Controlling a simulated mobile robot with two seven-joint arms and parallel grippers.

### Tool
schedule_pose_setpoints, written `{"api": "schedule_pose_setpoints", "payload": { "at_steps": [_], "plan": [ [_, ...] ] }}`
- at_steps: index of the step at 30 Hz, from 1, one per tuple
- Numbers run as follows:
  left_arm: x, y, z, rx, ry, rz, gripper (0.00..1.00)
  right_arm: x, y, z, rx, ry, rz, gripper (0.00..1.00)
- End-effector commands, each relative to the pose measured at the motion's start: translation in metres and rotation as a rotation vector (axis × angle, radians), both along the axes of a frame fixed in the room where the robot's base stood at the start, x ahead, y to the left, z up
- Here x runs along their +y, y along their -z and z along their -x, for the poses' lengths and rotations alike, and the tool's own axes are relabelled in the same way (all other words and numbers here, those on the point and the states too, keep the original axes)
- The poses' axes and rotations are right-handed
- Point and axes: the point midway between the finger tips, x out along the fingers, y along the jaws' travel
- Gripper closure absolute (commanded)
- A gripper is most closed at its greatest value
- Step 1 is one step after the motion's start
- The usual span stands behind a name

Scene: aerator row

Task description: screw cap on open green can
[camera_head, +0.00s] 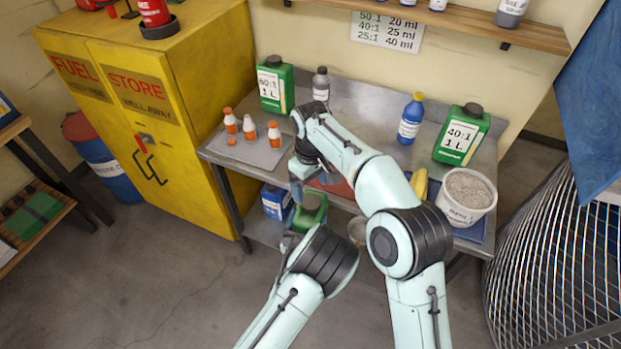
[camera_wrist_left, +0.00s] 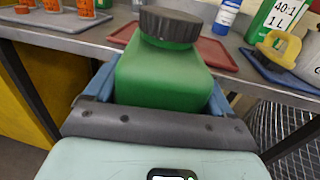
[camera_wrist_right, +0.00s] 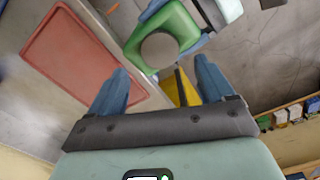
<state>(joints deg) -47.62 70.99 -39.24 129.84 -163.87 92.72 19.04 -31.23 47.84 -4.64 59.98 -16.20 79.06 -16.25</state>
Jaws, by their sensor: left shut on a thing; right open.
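A green can (camera_head: 310,212) is held by my left gripper (camera_wrist_left: 160,88), whose blue fingers clasp both its sides, in front of the table's edge. A dark ribbed cap (camera_wrist_left: 170,27) sits on the can's mouth in the left wrist view; I cannot tell how tightly it is screwed. The right wrist view shows the cap's round top (camera_wrist_right: 160,50) and the green can (camera_wrist_right: 182,25) around it. My right gripper (camera_wrist_right: 162,72) is open and empty, with its fingers apart from the cap. In the head view it hangs just above the can (camera_head: 298,188), partly hidden by its arm.
The metal table holds a red tray (camera_head: 338,186), orange bottles (camera_head: 249,128) on a grey tray, a blue bottle (camera_head: 410,120), two capped green cans (camera_head: 275,85) (camera_head: 461,135) and a white bucket (camera_head: 467,196). A blue container (camera_head: 274,202) stands below. A yellow cabinet (camera_head: 150,110) is at left.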

Motion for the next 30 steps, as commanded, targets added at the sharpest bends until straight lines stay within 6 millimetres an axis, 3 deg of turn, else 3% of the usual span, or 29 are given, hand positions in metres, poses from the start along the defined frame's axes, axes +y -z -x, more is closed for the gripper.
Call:
{"api": "schedule_pose_setpoints", "payload": {
  "at_steps": [3, 10, 23, 28, 30],
  "plan": [
    [0.000, -0.003, -0.001, -0.009, 0.000, 0.002, 1.00, -0.001, 0.021, 0.000, 0.004, 0.001, 0.003, 0.18],
    [0.000, -0.003, -0.001, -0.009, 0.000, 0.002, 1.00, -0.001, 0.050, 0.000, 0.001, 0.001, 0.001, 0.18],
    [0.000, -0.003, -0.001, -0.009, 0.000, 0.002, 1.00, 0.000, 0.059, 0.000, -0.001, 0.001, -0.001, 0.18],
    [0.000, -0.003, -0.001, -0.009, 0.000, 0.002, 1.00, 0.000, 0.058, 0.000, -0.001, 0.001, -0.001, 0.74],
    [0.000, -0.003, -0.001, -0.009, 0.000, 0.002, 1.00, 0.000, 0.058, 0.000, -0.001, 0.001, 0.000, 0.79]
  ]
}}
